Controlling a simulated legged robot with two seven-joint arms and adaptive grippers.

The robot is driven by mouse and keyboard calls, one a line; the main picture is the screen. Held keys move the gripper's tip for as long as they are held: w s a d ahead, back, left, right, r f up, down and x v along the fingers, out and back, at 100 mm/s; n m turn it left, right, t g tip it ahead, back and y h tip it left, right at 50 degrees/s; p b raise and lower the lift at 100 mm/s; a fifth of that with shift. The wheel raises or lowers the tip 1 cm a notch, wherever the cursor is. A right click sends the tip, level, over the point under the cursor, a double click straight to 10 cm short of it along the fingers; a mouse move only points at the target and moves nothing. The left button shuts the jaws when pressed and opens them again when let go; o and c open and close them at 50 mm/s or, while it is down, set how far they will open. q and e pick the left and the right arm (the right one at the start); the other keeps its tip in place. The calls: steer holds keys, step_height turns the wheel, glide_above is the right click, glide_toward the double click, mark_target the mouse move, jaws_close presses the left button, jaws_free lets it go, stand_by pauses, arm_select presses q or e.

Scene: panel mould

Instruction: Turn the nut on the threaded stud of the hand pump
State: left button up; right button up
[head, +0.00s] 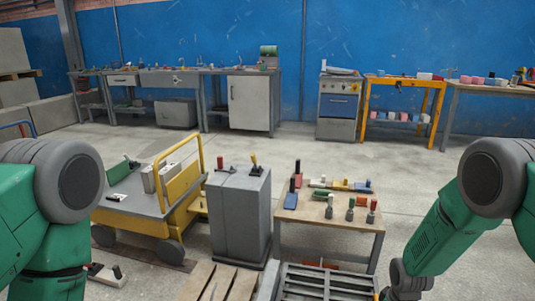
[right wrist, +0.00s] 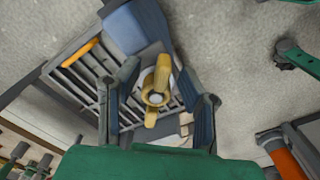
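In the right wrist view a yellow nut (right wrist: 161,75) with two long wings sits around a pale round stud end (right wrist: 156,98). My right gripper (right wrist: 150,68) has its dark fingers spread on either side of the nut, with gaps visible, so it looks open and empty. How far the fingertips are above the nut is not clear. The pump body under the nut is mostly hidden.
A slatted grey rack (head: 325,284) lies at the front below a wooden table (head: 335,228) with small tools. A grey cabinet (head: 238,215) and a yellow cart (head: 180,205) stand to the left. Benches line the blue back wall. The floor between is clear.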

jaws_close()
steer(key=shift+s+a+r+m+p, duration=0.1)
steer(key=shift+a+m+p, duration=0.15)
steer(key=shift+m, duration=0.75)
steer(key=shift+a+m, duration=0.1)
steer(key=shift+m, duration=0.7)
steer(key=shift+a+m+p, duration=0.15)
steer(key=shift+m+p, duration=0.15)
steer(key=shift+m, duration=0.2)
steer(key=shift+a+m, duration=0.2)
steer(key=shift+m, duration=1)
steer(key=m, duration=0.3)
steer(key=shift+a, duration=0.3)
